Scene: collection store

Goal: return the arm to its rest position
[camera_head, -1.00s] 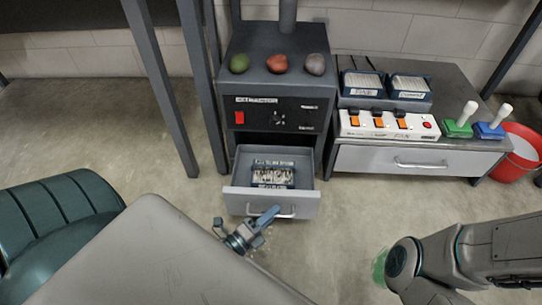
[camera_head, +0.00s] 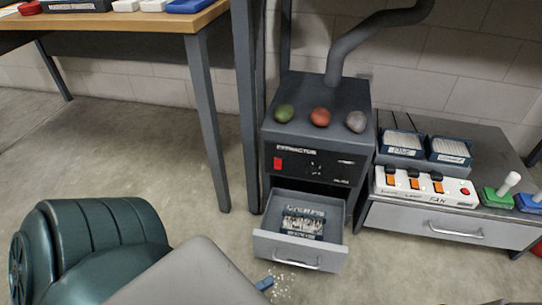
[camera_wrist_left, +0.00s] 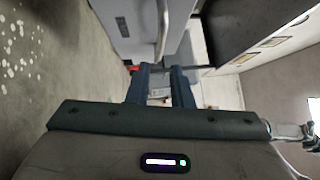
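My left gripper shows at the bottom of the head view only as a small blue finger part (camera_head: 265,283), just in front of the open drawer and apart from it as far as I can tell. In the left wrist view its two blue fingers (camera_wrist_left: 160,72) stand apart with a gap and nothing held between them. My right gripper is not in view.
The extractor cabinet (camera_head: 318,140) has its drawer (camera_head: 298,252) pulled out, with a blue rack (camera_head: 303,222) inside. Three stones lie on top. A low grey cabinet (camera_head: 425,221) stands right, a wooden table (camera_head: 130,22) upper left. White specks (camera_head: 284,287) dot the floor.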

